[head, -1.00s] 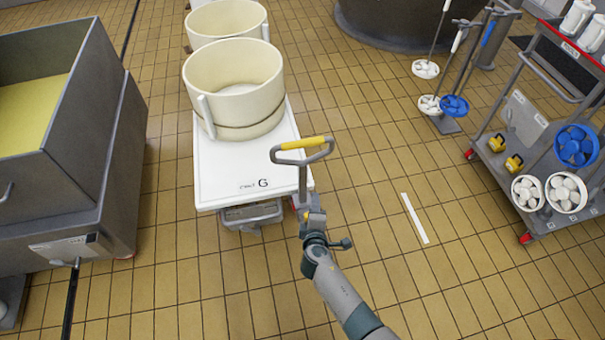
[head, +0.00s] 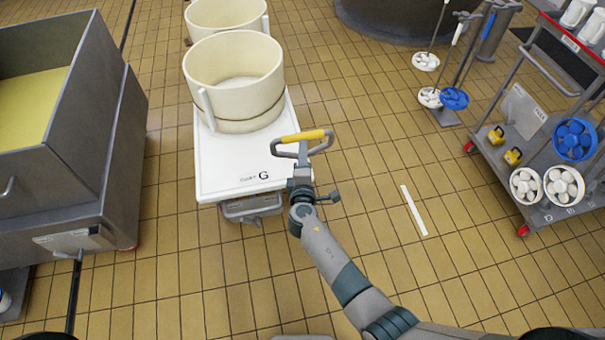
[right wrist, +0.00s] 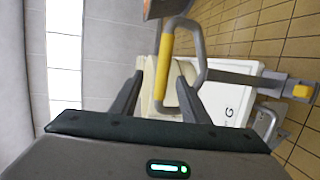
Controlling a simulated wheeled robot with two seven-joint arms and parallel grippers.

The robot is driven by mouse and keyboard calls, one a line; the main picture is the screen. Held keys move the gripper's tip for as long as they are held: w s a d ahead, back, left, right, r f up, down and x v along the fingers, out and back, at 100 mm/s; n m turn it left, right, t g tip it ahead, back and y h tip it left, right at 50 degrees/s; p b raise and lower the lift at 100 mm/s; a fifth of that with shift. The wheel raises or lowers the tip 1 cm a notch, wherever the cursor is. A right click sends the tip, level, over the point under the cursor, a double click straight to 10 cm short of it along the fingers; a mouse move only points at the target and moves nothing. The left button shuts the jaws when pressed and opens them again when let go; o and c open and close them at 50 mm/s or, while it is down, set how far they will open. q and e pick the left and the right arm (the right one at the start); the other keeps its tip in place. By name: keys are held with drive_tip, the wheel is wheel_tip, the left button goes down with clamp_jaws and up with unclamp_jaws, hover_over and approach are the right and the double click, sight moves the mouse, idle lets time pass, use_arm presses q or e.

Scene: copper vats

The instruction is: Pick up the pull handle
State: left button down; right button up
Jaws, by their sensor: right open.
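The pull handle (head: 303,136) is a grey loop with a yellow grip bar, at the front right corner of a white cart (head: 225,183) marked G. My right gripper (head: 302,168) is just below and in front of the handle in the head view, partly hidden by its own wrist. In the right wrist view my right gripper (right wrist: 159,78) is open. The yellow grip of the handle (right wrist: 164,62) appears between and beyond its two fingers, and I see no finger closed on it. My left gripper is not in view.
A cream tub (head: 232,75) stands on the cart, with another behind it. A grey vat (head: 85,130) with yellow contents stands at left. A grey trolley (head: 535,130) with tools stands at right.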

sight(303, 138)
drive_tip(key=w+b, duration=0.1)
drive_tip(key=w, duration=0.1)
drive_tip(key=w+f+b, duration=0.1)
drive_tip(key=w, duration=0.2)
drive_tip(key=w+f+b, duration=0.1)
drive_tip(key=w, duration=0.2)
drive_tip(key=shift+w+b, duration=0.25)
drive_tip(key=shift+b, duration=0.05)
drive_tip(key=shift+w, duration=0.45)
drive_tip(key=shift+w+f+b, duration=0.25)
drive_tip(key=shift+w+b, duration=0.1)
drive_tip(key=shift+b, duration=0.15)
drive_tip(key=w+b, duration=0.1)
drive_tip(key=w, duration=0.1)
drive_tip(key=w+f+b, duration=0.1)
drive_tip(key=w+b, duration=0.1)
drive_tip(key=shift+w+f, duration=0.1)
